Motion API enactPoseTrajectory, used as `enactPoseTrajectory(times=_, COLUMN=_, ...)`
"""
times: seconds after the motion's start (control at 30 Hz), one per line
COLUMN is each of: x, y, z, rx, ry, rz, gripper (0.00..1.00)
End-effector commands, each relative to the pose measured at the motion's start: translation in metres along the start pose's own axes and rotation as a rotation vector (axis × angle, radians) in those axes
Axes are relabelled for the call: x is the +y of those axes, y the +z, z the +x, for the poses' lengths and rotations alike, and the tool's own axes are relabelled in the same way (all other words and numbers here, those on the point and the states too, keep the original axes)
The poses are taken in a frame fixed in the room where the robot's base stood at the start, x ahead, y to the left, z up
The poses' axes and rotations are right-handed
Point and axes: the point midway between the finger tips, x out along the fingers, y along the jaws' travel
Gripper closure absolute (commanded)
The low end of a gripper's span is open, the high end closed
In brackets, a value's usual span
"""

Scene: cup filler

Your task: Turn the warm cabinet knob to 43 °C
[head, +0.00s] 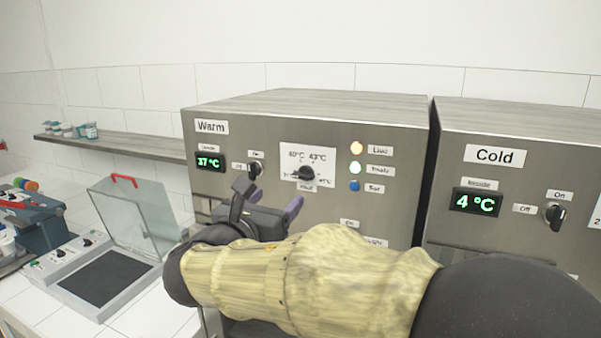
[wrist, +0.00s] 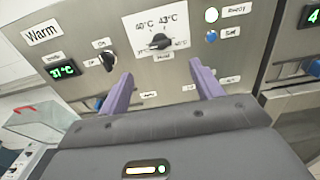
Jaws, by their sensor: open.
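The warm cabinet (head: 219,141) has a grey metal front with a "Warm" label and a green display (head: 208,162) reading 37 °C. Its black temperature knob (head: 306,173) sits on a white dial plate (head: 322,157) marked 40 °C and 43 °C along the top. The knob also shows in the wrist view (wrist: 159,41); I cannot tell exactly which mark its pointer faces. My gripper (wrist: 161,88) is open and empty, its two purple fingers spread. It is in front of the cabinet, below the knob and apart from it. In the head view my gripper (head: 272,200) is partly hidden by my arm.
A smaller on/off knob (head: 256,169) sits left of the dial. Orange, white and blue lights (head: 355,186) are to its right. The cold cabinet (head: 455,135), reading 4 °C, stands at right. A clear-lidded device (head: 125,225) and a shelf (head: 140,146) are at left.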

Motion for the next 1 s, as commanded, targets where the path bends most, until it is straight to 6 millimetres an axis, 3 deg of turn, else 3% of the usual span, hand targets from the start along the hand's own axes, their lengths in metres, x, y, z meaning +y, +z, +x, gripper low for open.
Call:
enactPoseTrajectory(times=0.6, x=0.0, y=0.003, z=0.108, rx=0.002, ry=-0.001, rz=0.0, gripper=0.35)
enactPoseTrajectory(times=0.8, x=0.0, y=0.001, z=0.125, rx=0.001, ry=0.0, rz=0.001, gripper=0.35)
enactPoseTrajectory(times=1.0, x=0.001, y=0.0, z=0.127, rx=0.0, ry=0.002, rz=0.001, gripper=0.35)
